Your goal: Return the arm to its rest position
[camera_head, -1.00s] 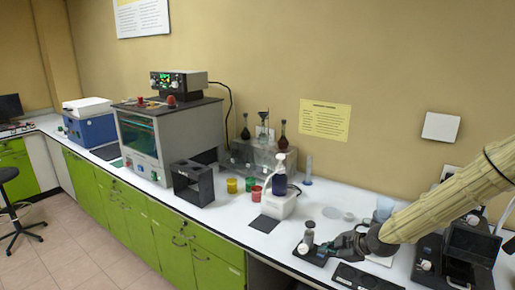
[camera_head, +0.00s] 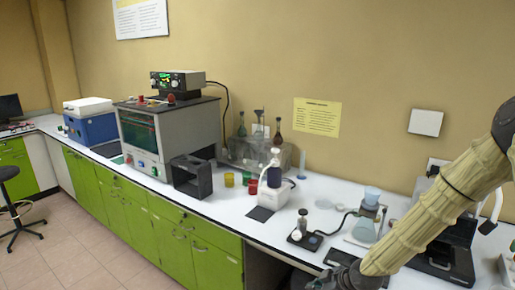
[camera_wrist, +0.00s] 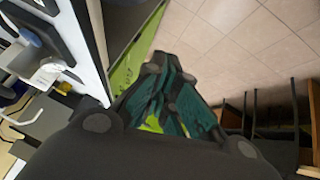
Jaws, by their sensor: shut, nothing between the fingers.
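My arm, in a ribbed cream sleeve, comes in from the right of the head view and slants down to the bottom edge. My gripper (camera_head: 326,282) is dark and partly cut off at the bottom edge, in front of the counter (camera_head: 295,249). In the wrist view my gripper (camera_wrist: 160,72) is shut and empty, with its fingers together over the floor and beside the green cabinet front.
A small stand with a grey-topped bottle (camera_head: 304,222), a conical flask (camera_head: 365,231) and a dark device (camera_head: 446,262) stand on the counter near my arm. A grey cabinet instrument (camera_head: 202,128) stands further left.

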